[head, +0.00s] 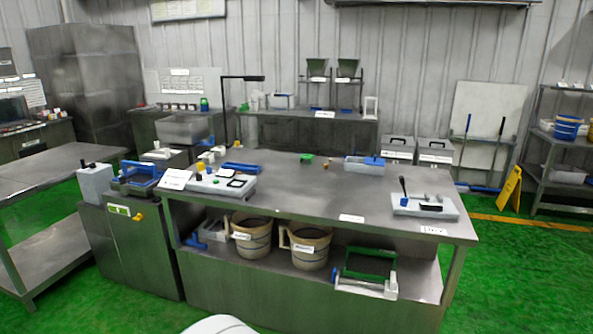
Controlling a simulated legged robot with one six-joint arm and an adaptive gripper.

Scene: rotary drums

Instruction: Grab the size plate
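I cannot tell which thing is the size plate; nothing in the head view is clearly readable as one. The long steel table (300,195) fills the middle of the view. White labels lie near its front edge, one at the centre (351,218) and one at the right (433,230); their writing is too small to read. My gripper is not in view.
Two labelled buckets, left (251,236) and right (310,247), and a green-framed rack (368,268) stand on the lower shelf. A blue-and-white tray (364,165) sits on the tabletop. A yellow floor sign (509,188) stands at right. Green floor is clear at front right.

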